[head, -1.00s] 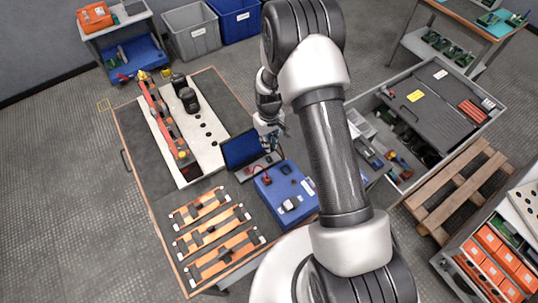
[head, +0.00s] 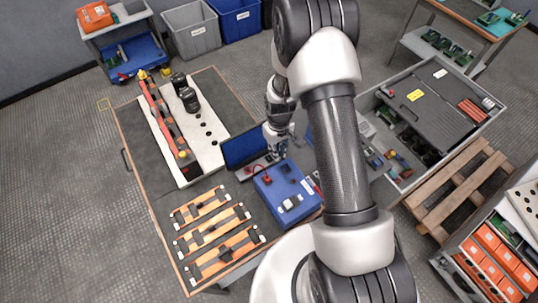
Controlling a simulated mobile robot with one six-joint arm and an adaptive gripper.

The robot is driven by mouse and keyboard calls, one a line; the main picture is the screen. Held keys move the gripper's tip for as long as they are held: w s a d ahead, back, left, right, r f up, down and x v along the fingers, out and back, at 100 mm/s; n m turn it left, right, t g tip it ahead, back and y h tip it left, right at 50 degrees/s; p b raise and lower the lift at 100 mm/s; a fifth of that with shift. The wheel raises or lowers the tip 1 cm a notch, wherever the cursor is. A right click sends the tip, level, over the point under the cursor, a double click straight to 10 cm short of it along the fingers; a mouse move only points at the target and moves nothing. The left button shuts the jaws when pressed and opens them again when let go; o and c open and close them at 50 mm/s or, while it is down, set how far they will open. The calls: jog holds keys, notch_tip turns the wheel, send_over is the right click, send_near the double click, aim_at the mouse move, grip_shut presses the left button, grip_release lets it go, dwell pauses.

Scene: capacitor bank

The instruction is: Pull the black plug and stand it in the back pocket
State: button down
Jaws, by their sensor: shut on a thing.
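My gripper (head: 276,146) is at the right edge of the workbench, beside the open laptop (head: 242,148) and behind the blue box (head: 287,192). Its fingers are small and partly covered by my own wrist. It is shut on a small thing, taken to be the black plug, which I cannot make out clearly. The blue box has dark fittings on its top and a red lead (head: 263,175) at its back left corner. I cannot tell which opening is the back pocket.
Three orange strips (head: 225,252) lie at the bench front. An open grey drawer unit (head: 405,185) is at the right. My arm covers the middle.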

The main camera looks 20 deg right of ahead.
aim_at(286, 170)
jog(key=shift+s+d, duration=0.35)
jog(key=shift+s, duration=0.45)
jog(key=shift+s+d, duration=0.35)
jog(key=shift+s, duration=0.4)
jog(key=shift+s+d, duration=0.35)
jog(key=shift+s, duration=0.45)
jog(key=shift+f+b, duration=0.6)
jog(key=shift+f, duration=0.2)
jog(key=shift+f+b, duration=0.45)
jog(key=shift+f, duration=0.1)
jog(key=shift+s+f+b, duration=0.3)
jog(key=shift+f+b, duration=0.05)
jog(key=shift+b, duration=0.05)
jog(key=c, duration=1.6)
grip_release()
jog(key=shift+w+f, duration=0.1)
jog(key=shift+c, duration=0.2)
jog(key=shift+o, duration=0.5)
jog(key=shift+w, duration=0.1)
